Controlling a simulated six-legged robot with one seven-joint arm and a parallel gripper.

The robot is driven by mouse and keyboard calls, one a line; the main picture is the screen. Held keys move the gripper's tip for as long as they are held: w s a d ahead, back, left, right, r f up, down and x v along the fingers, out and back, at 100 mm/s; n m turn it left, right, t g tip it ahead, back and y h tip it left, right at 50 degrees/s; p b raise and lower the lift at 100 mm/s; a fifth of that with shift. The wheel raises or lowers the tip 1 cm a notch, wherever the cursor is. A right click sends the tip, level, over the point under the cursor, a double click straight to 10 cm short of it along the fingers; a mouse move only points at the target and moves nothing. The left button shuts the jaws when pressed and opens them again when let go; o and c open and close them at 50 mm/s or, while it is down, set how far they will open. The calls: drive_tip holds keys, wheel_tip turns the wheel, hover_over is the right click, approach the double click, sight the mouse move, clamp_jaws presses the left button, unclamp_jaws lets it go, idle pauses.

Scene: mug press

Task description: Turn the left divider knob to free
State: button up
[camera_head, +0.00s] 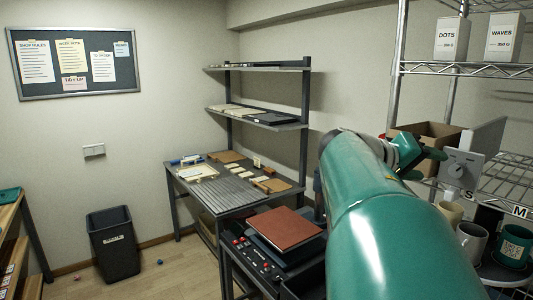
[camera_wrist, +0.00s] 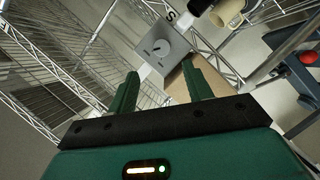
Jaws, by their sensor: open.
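A grey divider plate (camera_head: 486,136) stands on the wire rack at the right of the head view, with a round dial knob (camera_head: 459,169) on its face. The wrist view shows the plate (camera_wrist: 181,45) tilted, and the knob (camera_wrist: 160,48) with its pointer and small printed marks, too small to read. My gripper (camera_head: 428,163) is close to the plate's left side in the head view. In the wrist view my gripper (camera_wrist: 159,68) has its two green fingers apart and empty, with the knob beyond the tips. No contact shows.
A cardboard box (camera_head: 446,132) sits behind my gripper. Below the plate are a cream mug (camera_head: 451,212), a grey mug (camera_head: 473,238) and a green mug (camera_head: 515,246). A red ball handle (camera_wrist: 308,57) shows at the wrist view's right. Wire shelving (camera_wrist: 80,55) surrounds the plate.

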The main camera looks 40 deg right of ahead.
sight(454, 170)
drive_tip(key=x, duration=0.9)
drive_tip(key=shift+d+f, duration=0.1)
drive_tip(key=shift+d, duration=0.05)
drive_tip(key=c, duration=1)
